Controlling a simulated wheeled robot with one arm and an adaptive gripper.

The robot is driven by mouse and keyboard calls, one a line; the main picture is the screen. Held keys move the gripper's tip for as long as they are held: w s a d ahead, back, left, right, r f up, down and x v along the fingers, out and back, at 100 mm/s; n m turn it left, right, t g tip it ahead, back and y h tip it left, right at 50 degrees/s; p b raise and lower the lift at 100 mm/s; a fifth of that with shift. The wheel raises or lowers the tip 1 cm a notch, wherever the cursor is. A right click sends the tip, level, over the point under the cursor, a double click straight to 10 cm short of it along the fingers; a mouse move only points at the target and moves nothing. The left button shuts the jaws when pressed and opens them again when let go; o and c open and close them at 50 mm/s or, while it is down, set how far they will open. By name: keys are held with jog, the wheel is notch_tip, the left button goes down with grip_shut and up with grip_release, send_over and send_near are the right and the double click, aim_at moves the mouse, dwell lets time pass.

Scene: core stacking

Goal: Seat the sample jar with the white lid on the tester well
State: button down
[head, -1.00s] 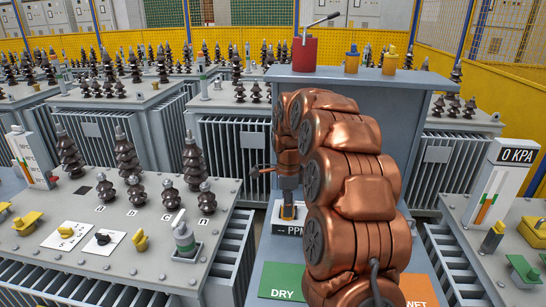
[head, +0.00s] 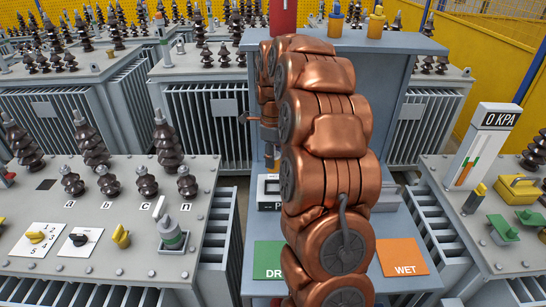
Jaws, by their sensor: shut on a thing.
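The tester is a grey cabinet (head: 395,75) with a low front shelf. A dark-framed pale block (head: 271,187) above its partly hidden PPM plate (head: 270,207) shows just left of my arm; I cannot tell whether it is the well. My copper arm stands in front and covers much of the tester. Only the end of my gripper's wrist (head: 268,150) shows past the arm's left side, above this block. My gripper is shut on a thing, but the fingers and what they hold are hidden. I cannot make out the white-lidded sample jar.
A green DRY pad (head: 268,259) and an orange WET pad (head: 404,256) lie on the shelf. Another unit with a 0 KPA gauge (head: 488,140) stands right. A narrow gap separates tester and left transformer.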

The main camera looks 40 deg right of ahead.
aim_at(273, 171)
jog(key=shift+f, duration=0.1)
jog(key=shift+f+b, duration=1.55)
jog(key=shift+f, duration=1.3)
jog(key=shift+b, duration=0.7)
jog(key=shift+f+b, duration=0.5)
jog(key=shift+f, duration=0.7)
jog(key=c, duration=0.6)
grip_release()
jog(key=shift+c, duration=0.2)
